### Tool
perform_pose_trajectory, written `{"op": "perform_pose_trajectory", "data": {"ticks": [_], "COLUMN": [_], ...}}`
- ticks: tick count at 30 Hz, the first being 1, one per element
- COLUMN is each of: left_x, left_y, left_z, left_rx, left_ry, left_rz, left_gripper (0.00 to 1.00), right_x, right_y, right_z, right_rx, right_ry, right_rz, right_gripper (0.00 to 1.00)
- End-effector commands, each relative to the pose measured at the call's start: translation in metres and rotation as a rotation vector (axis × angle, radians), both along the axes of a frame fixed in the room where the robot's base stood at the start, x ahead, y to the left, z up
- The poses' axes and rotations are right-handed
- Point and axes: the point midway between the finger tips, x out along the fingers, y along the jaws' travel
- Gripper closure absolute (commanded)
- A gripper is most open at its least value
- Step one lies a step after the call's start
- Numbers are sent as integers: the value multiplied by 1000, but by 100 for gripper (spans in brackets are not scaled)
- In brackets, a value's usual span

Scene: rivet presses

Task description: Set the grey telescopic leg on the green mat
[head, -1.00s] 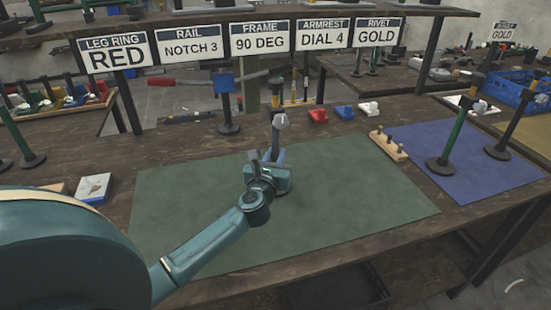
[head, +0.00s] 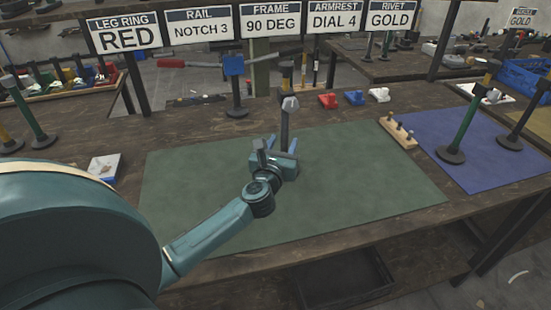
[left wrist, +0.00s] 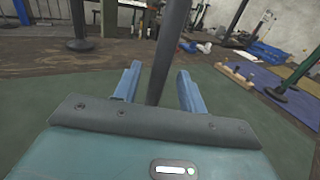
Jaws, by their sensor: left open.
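The grey telescopic leg (head: 285,125) stands upright over the green mat (head: 370,185), near the mat's back edge, with a light grey knob on it. Its foot is hidden behind my left gripper (head: 281,147). In the left wrist view the leg's dark grey tube (left wrist: 168,50) rises between the two blue fingers of my left gripper (left wrist: 158,72). The fingers are spread, with gaps beside the tube. Whether the foot rests fully on the mat cannot be seen. My right gripper is not in view.
A post with a blue block (head: 234,66) and a red-handled bar stands behind the mat. Red, blue and white small parts (head: 355,97) lie behind it. A wooden peg block (head: 398,132) is at the mat's right edge, beside a blue mat (head: 480,165) with green and black posts.

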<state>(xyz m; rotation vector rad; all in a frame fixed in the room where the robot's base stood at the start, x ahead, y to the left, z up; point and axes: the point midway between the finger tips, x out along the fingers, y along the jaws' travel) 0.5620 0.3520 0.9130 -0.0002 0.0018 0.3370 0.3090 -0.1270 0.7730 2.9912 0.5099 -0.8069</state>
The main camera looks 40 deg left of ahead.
Motion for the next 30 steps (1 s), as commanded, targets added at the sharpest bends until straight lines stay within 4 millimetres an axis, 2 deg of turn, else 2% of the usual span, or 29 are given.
{"op": "perform_pose_trajectory", "data": {"ticks": [1,6,12,16,22,26,29,30], "left_x": [-12,-48,-79,-89,-93,-100,-112,-119], "left_y": [-4,-17,-27,-31,-34,-52,-83,-99], "left_z": [0,-1,-1,0,1,6,9,7], "left_rx": [-3,-2,-2,0,29,255,597,763], "left_ry": [2,3,2,1,1,4,12,16], "left_rz": [0,0,1,2,-6,-63,-147,-187], "left_gripper": [59,59,59,59,59,59,59,59], "right_x": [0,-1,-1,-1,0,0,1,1], "right_y": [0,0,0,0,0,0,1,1], "right_z": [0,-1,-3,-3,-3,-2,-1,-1], "right_rx": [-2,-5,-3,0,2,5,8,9], "right_ry": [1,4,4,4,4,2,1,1], "right_rz": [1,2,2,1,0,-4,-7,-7], "right_gripper": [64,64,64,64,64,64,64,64]}}
